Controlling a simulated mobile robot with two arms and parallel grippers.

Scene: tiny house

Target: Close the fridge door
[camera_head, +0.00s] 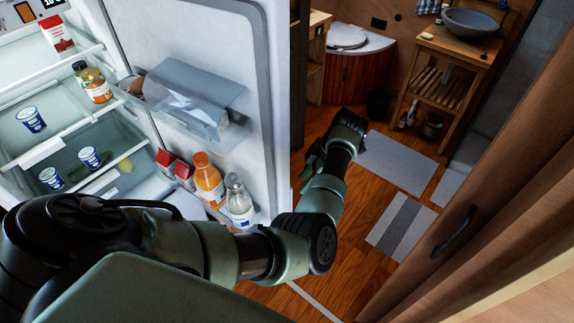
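The white fridge door (190,45) stands wide open, its inner shelves facing me. It holds a clear covered bin (185,100), an orange bottle (208,180), a clear bottle (238,200) and red cartons. The fridge interior (60,120) is open at the left, with cups and jars on its shelves. My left arm crosses below the door shelves and reaches past the door's free edge. My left gripper (346,124) is beyond that edge, to its right, with a visible gap to the door. Its fingers are too dark to read. My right gripper is out of view.
A wooden washstand with a dark basin (471,22) and a round wooden tub (350,75) stand at the back. Grey mats (398,160) lie on the wooden floor. A wooden door with a dark handle (455,232) is at right.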

